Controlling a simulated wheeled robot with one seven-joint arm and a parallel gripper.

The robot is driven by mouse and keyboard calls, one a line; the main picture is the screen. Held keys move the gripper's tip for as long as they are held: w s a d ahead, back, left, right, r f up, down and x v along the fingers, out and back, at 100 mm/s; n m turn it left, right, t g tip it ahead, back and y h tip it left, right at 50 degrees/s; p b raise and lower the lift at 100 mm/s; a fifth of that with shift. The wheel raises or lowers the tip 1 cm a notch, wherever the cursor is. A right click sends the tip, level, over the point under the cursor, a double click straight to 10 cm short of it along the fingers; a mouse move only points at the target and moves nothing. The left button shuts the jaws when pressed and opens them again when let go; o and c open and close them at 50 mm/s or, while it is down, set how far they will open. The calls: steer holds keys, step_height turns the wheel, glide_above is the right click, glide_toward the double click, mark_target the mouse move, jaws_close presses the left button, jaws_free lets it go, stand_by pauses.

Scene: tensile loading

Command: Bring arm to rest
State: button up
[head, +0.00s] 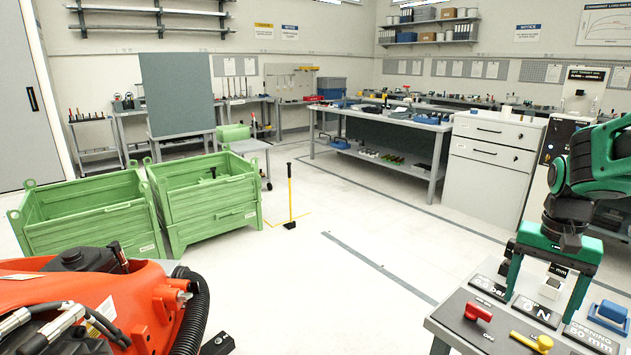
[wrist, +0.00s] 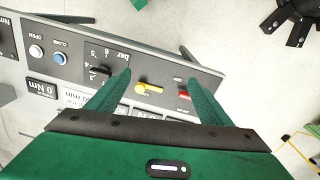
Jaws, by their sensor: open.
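My gripper (head: 540,308) is green and hangs at the right of the head view, over the control panel (head: 455,322). Its two fingers point down and stand wide apart with nothing held between them. In the wrist view my gripper (wrist: 158,82) also shows spread fingers, with the yellow lever (wrist: 150,88) of the panel seen between them. The gap between the fingertips and the panel surface is hard to judge. My arm comes in from the right edge of the head view.
A white drawer cabinet (head: 492,165) and workbench stand behind. The middle floor is clear.

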steer(key=s+a+n, duration=0.1)
steer(key=s, duration=0.8)
steer(key=s+a+n, duration=0.1)
steer(key=s+a, duration=0.1)
steer(key=s, duration=0.7)
steer(key=shift+s+a+f+y, duration=0.25)
steer(key=shift+a+f+y, duration=0.05)
steer(key=shift+f+y, duration=0.15)
steer(key=shift+w+f, duration=0.25)
steer(key=shift+w, duration=0.4)
steer(key=shift+c, duration=0.5)
